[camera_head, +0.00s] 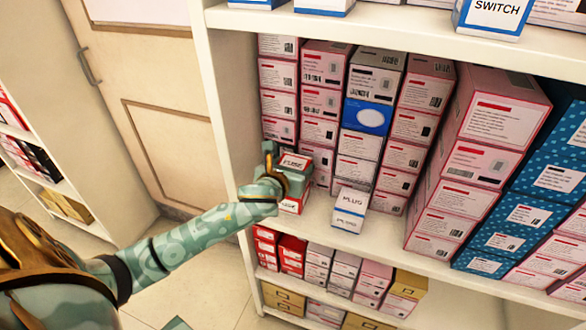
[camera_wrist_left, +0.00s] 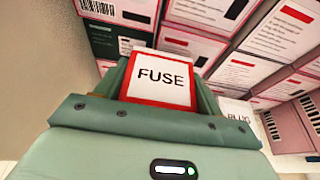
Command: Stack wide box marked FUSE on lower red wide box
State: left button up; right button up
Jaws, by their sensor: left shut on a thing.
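The red wide box marked FUSE (camera_head: 295,161) is between the fingers of my left gripper (camera_head: 286,178), which is shut on it. In the left wrist view its white label with a red border (camera_wrist_left: 162,78) faces the camera, between the two green fingers (camera_wrist_left: 160,82). The lower red wide box (camera_head: 289,206) stands on the shelf directly below, near the front edge, partly hidden by the gripper. The held box appears lined up over it; whether they touch cannot be told. My right gripper is not in view.
White boxes marked PLUG (camera_head: 349,209) stand close to the right. Tall stacks of pink boxes (camera_head: 326,92) fill the shelf behind. The white shelf side panel (camera_head: 228,100) is close on the left. Some bare shelf (camera_head: 385,232) lies right of the PLUG boxes.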

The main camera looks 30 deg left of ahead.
pick_arm(q)
jog(key=o, duration=1)
jog(key=shift+f, duration=0.1)
jog(key=shift+o, duration=0.2)
jog(key=shift+s+r, duration=0.15)
jog(key=shift+r, duration=0.05)
jog(key=p+v, duration=0.4)
jog(key=v, duration=0.7)
jog(key=shift+s, duration=0.35)
jog(key=shift+d+r, duration=0.1)
